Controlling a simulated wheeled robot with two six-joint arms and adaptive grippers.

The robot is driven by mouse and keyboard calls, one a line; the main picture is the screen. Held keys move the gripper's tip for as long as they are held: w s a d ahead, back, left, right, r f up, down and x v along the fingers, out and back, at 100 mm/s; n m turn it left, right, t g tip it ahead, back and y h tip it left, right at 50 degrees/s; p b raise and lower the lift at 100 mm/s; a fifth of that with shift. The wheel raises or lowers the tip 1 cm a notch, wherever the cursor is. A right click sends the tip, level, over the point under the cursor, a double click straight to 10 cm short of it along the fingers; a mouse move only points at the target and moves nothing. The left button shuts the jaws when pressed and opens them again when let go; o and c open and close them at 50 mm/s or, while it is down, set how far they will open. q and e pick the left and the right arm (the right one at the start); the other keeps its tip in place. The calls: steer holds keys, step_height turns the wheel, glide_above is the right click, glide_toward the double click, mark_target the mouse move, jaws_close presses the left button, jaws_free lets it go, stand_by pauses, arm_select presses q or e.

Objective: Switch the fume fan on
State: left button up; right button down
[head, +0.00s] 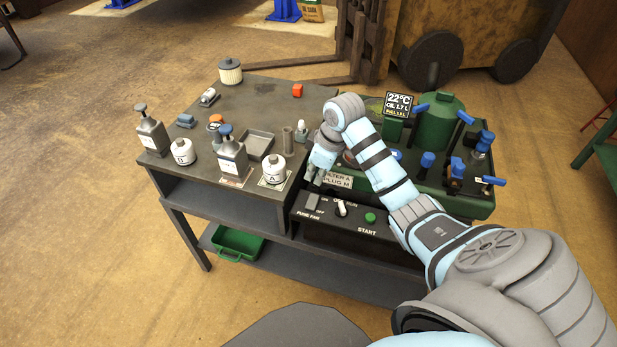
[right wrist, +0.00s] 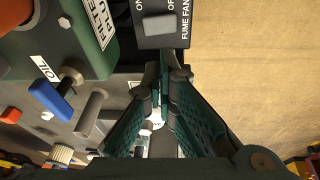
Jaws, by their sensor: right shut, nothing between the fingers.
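The fume fan switch (head: 312,200) is a grey rocker on the black control panel (head: 331,225), at its left end, with ON, OFF and FUME FAN lettering. It also shows at the top of the right wrist view (right wrist: 159,24). My right gripper (head: 315,179) is shut and empty, pointing down just behind the switch. In the right wrist view the closed fingertips (right wrist: 164,66) lie just below the switch's plate; I cannot tell whether they touch it. Which way the rocker is tilted is too small to tell. My left gripper is not in view.
A selector knob (head: 340,208) and a green START button (head: 370,217) share the panel. A green machine (head: 440,125) with blue-handled valves stands behind it to the right. Pump bottles (head: 232,160) and white canisters (head: 275,170) stand on the grey bench to the left.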

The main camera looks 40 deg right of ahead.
step_height(320, 180, up, 5)
glide_above(313, 202)
steer(key=d, duration=0.2)
steer(key=shift+n, duration=0.3)
steer(key=b+x, duration=0.1)
steer(key=x, duration=0.3)
steer(key=b+x, duration=0.1)
steer(key=x, duration=0.3)
steer(key=b+x, duration=0.1)
steer(key=x, duration=0.4)
steer(key=shift+s+a+f+b, duration=0.1)
steer(key=shift+s+f+b, duration=0.05)
steer(key=shift+s+b, duration=0.15)
steer(key=shift+w+f, duration=0.1)
steer(key=shift+f, duration=0.25)
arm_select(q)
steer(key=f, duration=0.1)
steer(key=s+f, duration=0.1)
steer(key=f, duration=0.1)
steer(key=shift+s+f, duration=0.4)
